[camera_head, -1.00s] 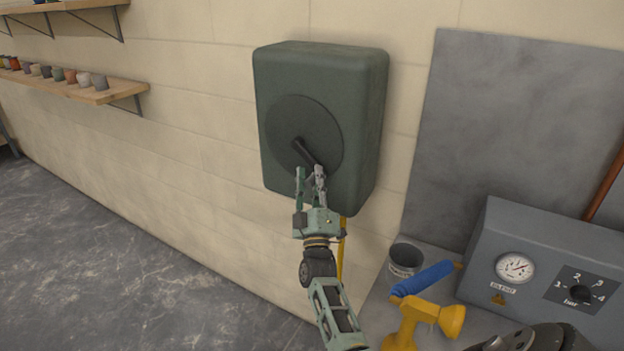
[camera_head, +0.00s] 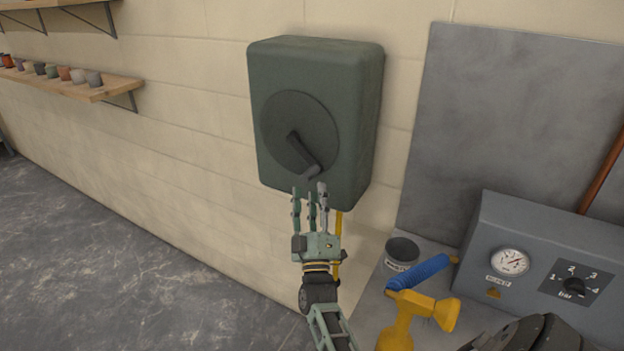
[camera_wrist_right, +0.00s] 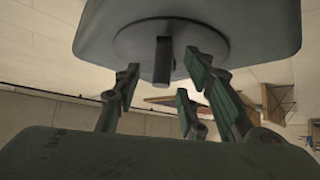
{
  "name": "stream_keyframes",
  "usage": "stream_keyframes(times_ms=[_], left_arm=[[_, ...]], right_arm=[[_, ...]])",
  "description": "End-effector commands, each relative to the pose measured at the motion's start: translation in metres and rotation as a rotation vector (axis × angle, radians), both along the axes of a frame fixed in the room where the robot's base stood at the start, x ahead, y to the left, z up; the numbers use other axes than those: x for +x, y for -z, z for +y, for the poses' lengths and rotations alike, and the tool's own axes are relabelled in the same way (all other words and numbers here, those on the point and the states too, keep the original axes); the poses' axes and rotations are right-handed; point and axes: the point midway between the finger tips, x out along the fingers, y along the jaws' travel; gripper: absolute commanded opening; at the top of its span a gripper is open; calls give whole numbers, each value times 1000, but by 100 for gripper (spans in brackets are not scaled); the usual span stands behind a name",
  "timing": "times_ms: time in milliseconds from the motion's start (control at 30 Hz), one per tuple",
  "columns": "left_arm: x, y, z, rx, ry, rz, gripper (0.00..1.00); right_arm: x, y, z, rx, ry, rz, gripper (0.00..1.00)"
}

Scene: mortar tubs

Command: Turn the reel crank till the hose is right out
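The green hose reel (camera_head: 355,120) is fixed to the wall, with a round disc (camera_head: 280,110) on its front. The dark crank (camera_head: 303,152) slants from the disc's middle down to the right, its handle at the lower end. A yellow hose (camera_head: 338,225) hangs below the reel. My right gripper (camera_head: 311,190) is just below the crank handle with its fingers spread and empty. In the right wrist view the crank handle (camera_wrist_right: 163,60) stands ahead of the open fingers, apart from them. My left gripper is not in view.
A grey bench at the right holds a dark tub (camera_head: 402,252), a yellow tool (camera_head: 420,312) with a blue coiled hose (camera_head: 420,271), and a gauge box (camera_head: 545,255). Shelves with small pots (camera_head: 65,73) are at the upper left. The floor at left is clear.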

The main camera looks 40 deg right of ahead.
Motion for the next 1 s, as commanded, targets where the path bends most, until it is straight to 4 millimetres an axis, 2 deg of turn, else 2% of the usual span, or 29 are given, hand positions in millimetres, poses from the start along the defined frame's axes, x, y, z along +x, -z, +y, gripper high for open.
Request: stream_keyframes(times_ms=[100, 300, 1000], left_arm=[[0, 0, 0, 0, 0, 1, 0], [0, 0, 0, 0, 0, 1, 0], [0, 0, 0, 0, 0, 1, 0]], right_arm=[[-17, 13, 11, 0, 1, 2, 38], [-31, 24, 21, 0, 1, -3, 38], [-32, 27, 24, 6, -17, 10, 38]])
